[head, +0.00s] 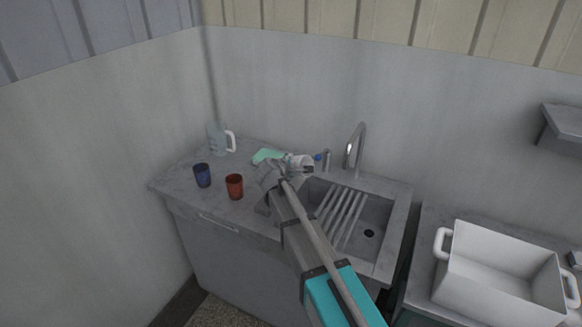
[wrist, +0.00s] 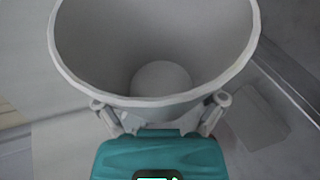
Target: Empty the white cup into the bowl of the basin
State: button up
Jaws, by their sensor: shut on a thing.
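The white cup (wrist: 75,45) fills the upper part of the wrist view, with its mouth facing the camera. A pale round shape shows at the bottom inside it; I cannot tell whether it is the cup's floor or contents. My gripper (wrist: 160,118) is shut on the cup, its fingers at the near side. In the head view my gripper (head: 287,170) holds the white cup (head: 300,166) above the left part of the basin (head: 401,215). The basin's bowl shows a dark drain and a slatted rack, and my arm hides part of its left side.
A red cup (head: 235,187), a blue cup (head: 202,175) and a clear jug (head: 217,139) stand on the counter at the left. A green cloth (head: 267,156) lies behind my gripper. The tap (head: 359,146) rises behind the basin. A white two-handled tub (head: 497,279) stands at the right.

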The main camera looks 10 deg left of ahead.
jog(key=shift+w+a+r+n+g+h+p, duration=0.1)
jog(key=shift+a+r+n+g+h+p, duration=0.05)
jog(key=shift+r+n+g+h+p, duration=0.2)
jog(key=shift+w+a+r+n+g+h+p, duration=0.15)
jog(key=shift+r+n+h+p, duration=0.1)
jog(key=shift+r+n+p, duration=0.15)
jog(key=shift+a+r+n+g+h+p, duration=0.2)
jog(key=shift+r+n+g+h+p, duration=0.4)
jog(key=shift+r+n+h+p, duration=0.35)
jog(key=shift+w+a+r+n+g+h, duration=0.15)
jog(key=shift+r+n+g+h, duration=0.1)
jog(key=shift+n+h, duration=0.4)
jog(key=shift+w+a+r+n+g+h, duration=0.15)
jog(key=shift+n+g+h, duration=0.1)
jog(key=shift+n+h, duration=0.35)
jog(key=shift+a+r+n+h, duration=0.15)
jog(key=shift+r+n+h, duration=0.3)
jog(key=shift+n+h, duration=0.4)
